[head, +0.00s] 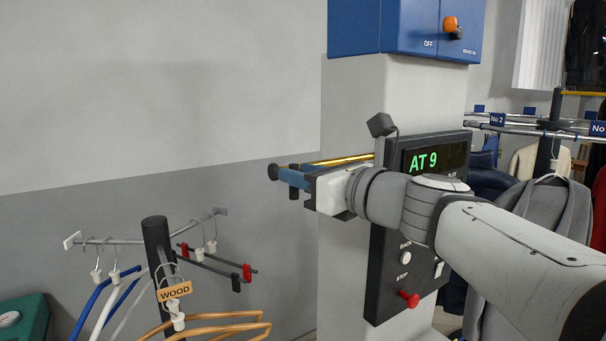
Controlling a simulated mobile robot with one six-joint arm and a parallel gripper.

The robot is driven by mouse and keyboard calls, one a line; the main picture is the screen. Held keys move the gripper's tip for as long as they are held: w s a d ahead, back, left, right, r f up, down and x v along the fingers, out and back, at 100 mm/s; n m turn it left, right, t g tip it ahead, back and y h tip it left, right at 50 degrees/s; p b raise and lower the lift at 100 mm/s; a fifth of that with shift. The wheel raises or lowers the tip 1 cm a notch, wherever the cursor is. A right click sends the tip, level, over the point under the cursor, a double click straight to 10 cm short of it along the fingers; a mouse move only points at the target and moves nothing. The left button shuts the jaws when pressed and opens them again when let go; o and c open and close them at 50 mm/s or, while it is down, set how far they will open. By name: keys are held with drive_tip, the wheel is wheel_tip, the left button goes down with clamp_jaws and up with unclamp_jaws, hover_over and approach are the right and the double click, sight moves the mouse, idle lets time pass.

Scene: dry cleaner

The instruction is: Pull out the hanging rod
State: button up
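A brass-coloured hanging rod (340,161) shows along the side of the pale pillar, just behind and above my gripper. A dark rounded end piece (273,172) sits at the left, close to the rod's near end and my fingertips. My gripper (290,182) reaches left across the pillar, with its dark blue fingers beside that end piece. The fingers overlap each other and the end piece from this angle. I cannot tell whether they touch it or how far apart they are. My wrist hides part of the rod's surroundings.
A black control panel (387,264) with a display reading "AT 9" and a red knob (408,299) is on the pillar. A blue box (405,28) is above. A hanger stand (157,262) is lower left. Garment rails (540,126) stand at right.

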drive_tip(key=v, duration=0.6)
drive_tip(key=shift+s+b, duration=0.2)
drive_tip(key=shift+b, duration=0.2)
drive_tip(key=shift+d, duration=0.1)
drive_tip(key=s+d+f+n+g+h, duration=0.1)
drive_tip(key=s+f+n+g+h, duration=0.15)
drive_tip(key=f+n, duration=0.55)
drive_tip(key=s+f+n+g+h, duration=0.2)
drive_tip(key=f+n+g+h, duration=0.15)
drive_tip(key=f, duration=0.85)
drive_tip(key=s+d+f+n+g+h, duration=0.2)
drive_tip(key=s+d+f+n+h, duration=0.1)
drive_tip(key=d+f+n, duration=0.2)
drive_tip(key=s+d+f+n+g+h, duration=0.1)
drive_tip(key=s+d+f+n+h, duration=0.2)
drive_tip(key=f+n, duration=0.5)
drive_tip(key=shift+s+d+f+n+g+h, duration=0.4)
drive_tip(key=shift+s+d+n, duration=0.15)
drive_tip(key=shift+d+n, duration=0.7)
